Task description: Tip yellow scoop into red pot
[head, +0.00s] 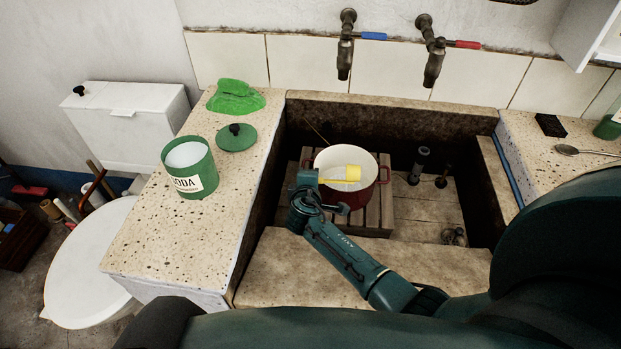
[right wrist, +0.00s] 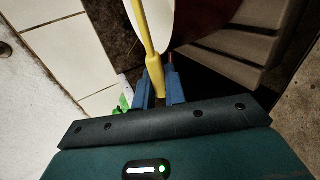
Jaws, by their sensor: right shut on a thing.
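The red pot (head: 374,197) has a pale inside and stands on a wooden slatted rack in the stone trough. My right gripper (head: 314,181) is at the pot's left rim, shut on the handle of the yellow scoop (head: 350,173). The scoop's head is over the pot's opening, and I cannot tell whether anything is in it. In the right wrist view the scoop's handle (right wrist: 147,45) runs up from between the blue fingers (right wrist: 159,86), with part of the pot (right wrist: 202,22) behind it. My left gripper is out of view.
A green soda tin (head: 201,181), its lid (head: 236,138) and a green cloth (head: 236,97) are on the left counter. Two taps (head: 433,62) hang above the trough. A spoon (head: 580,151) lies on the right counter. The trough's floor right of the rack is mostly clear.

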